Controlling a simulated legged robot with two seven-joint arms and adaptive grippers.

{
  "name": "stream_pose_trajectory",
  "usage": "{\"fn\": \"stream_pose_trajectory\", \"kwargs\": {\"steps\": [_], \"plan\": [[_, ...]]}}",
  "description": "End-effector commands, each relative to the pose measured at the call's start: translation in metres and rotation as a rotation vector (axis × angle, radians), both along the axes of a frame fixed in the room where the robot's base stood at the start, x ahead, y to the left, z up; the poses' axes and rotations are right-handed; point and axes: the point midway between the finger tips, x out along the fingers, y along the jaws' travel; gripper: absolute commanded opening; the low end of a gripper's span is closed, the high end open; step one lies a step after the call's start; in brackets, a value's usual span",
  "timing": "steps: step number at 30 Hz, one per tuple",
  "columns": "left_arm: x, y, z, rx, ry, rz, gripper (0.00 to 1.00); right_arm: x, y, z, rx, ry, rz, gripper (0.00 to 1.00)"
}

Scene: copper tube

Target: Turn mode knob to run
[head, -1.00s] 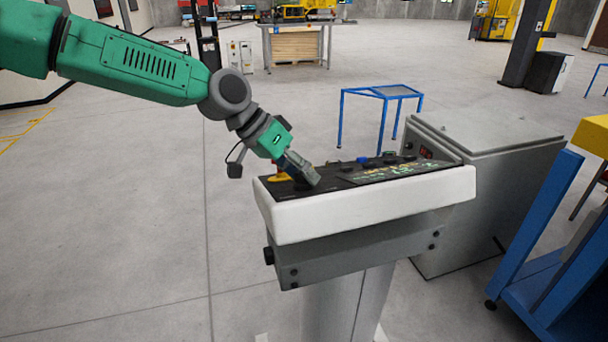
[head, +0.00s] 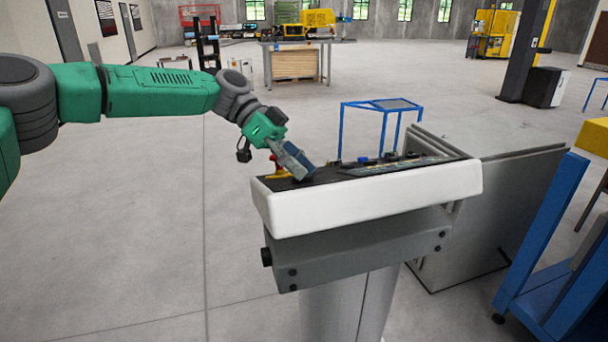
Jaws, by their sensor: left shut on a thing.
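A control console (head: 370,200) with a white front rim stands on a grey pedestal in the middle of the head view. Its dark top panel (head: 365,168) is seen at a shallow angle, with several small knobs or buttons towards the back. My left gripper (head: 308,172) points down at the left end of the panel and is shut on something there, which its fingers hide. I cannot tell the mode knob or its setting. A red and yellow part (head: 277,171) sits just left of the gripper. My right gripper is not in view.
A grey cabinet (head: 500,200) stands right behind the console. A blue frame cart (head: 540,240) is at the right edge, and a small blue-framed table (head: 383,106) stands behind. The floor left of the console is clear.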

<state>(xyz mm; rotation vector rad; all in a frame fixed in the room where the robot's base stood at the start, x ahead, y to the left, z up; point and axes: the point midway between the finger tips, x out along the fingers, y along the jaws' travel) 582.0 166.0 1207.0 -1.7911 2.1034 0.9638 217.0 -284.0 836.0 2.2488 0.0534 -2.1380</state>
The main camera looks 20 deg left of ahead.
Motion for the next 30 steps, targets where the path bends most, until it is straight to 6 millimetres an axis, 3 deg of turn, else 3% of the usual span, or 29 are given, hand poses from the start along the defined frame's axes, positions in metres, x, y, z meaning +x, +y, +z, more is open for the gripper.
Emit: {"fn": "stream_pose_trajectory", "kwargs": {"steps": [12,28,29,30], "plan": [[0.0031,0.0036,-0.0036,-0.054,-0.043,-0.159,0.08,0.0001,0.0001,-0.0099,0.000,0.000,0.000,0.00],[0.0036,0.0042,-0.0034,-0.061,-0.048,-0.177,0.08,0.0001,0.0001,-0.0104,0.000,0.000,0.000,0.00],[0.0036,0.0042,-0.0035,-0.061,-0.048,-0.177,0.40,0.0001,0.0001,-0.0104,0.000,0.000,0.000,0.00],[0.0036,0.0042,-0.0034,-0.061,-0.049,-0.178,0.54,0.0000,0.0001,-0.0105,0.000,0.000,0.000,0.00]]}}
